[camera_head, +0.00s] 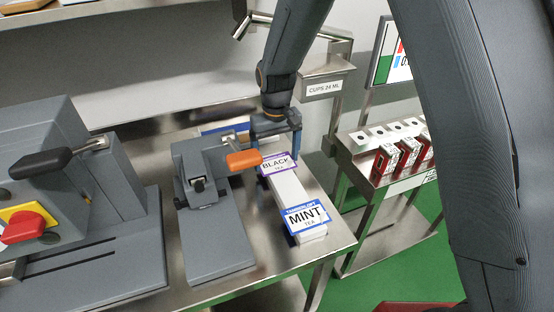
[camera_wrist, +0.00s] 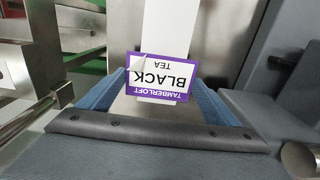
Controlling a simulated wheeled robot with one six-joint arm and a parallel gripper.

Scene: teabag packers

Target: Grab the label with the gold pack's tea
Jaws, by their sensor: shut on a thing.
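My gripper (camera_wrist: 160,80) is shut on the purple-bordered label (camera_wrist: 165,75) reading "TAMBERLOFT BLACK TEA", one blue-grey finger at each side edge. The label appears upside down in the wrist view, with a white curl near one edge. In the head view the black tea label (camera_head: 278,164) is at the far end of a long white block (camera_head: 289,191), just below my gripper (camera_head: 275,134). A blue-bordered "MINT TEA" label (camera_head: 306,217) is at the near end. No gold pack shows in either view.
A grey press with an orange handle (camera_head: 246,159) stands close left of my gripper. A larger grey machine with a red knob (camera_head: 23,227) is further left. A metal rack (camera_head: 351,147) with red packs (camera_head: 386,161) stands at right, beyond the steel table's edge.

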